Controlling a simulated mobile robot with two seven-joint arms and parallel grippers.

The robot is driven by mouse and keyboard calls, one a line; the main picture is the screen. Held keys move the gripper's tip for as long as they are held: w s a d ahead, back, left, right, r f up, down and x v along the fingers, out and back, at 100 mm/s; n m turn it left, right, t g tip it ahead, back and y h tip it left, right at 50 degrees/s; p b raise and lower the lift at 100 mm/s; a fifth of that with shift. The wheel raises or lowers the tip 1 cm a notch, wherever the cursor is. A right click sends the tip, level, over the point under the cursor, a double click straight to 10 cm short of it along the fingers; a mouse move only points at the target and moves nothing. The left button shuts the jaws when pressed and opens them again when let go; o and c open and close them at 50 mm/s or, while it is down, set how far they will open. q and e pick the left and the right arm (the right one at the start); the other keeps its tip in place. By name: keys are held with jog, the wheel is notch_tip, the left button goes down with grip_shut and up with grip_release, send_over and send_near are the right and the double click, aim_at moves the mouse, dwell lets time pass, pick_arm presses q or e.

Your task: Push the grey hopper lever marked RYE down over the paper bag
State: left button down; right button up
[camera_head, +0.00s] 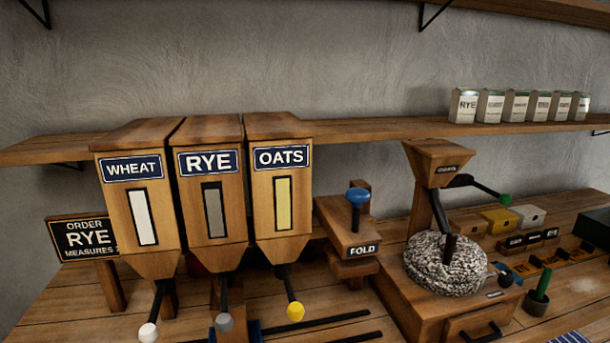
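The RYE hopper (212,205) is the middle of three wooden hoppers, with a grey window below its blue RYE label. Its lever has a dark rod and a grey knob (224,322) hanging below the hopper near the bottom edge. The WHEAT hopper (138,205) on the left has a lever with a white knob (148,332). The OATS hopper (281,195) on the right has a lever with a yellow knob (295,311). I cannot make out a paper bag under the hoppers. Neither of my grippers is in view.
An order sign (88,238) reads RYE, MEASURES, its number partly hidden. A FOLD press (350,235) with a blue knob stands right of the hoppers. Further right is a stone mill (445,265). Dark rails (315,322) run along the bench front.

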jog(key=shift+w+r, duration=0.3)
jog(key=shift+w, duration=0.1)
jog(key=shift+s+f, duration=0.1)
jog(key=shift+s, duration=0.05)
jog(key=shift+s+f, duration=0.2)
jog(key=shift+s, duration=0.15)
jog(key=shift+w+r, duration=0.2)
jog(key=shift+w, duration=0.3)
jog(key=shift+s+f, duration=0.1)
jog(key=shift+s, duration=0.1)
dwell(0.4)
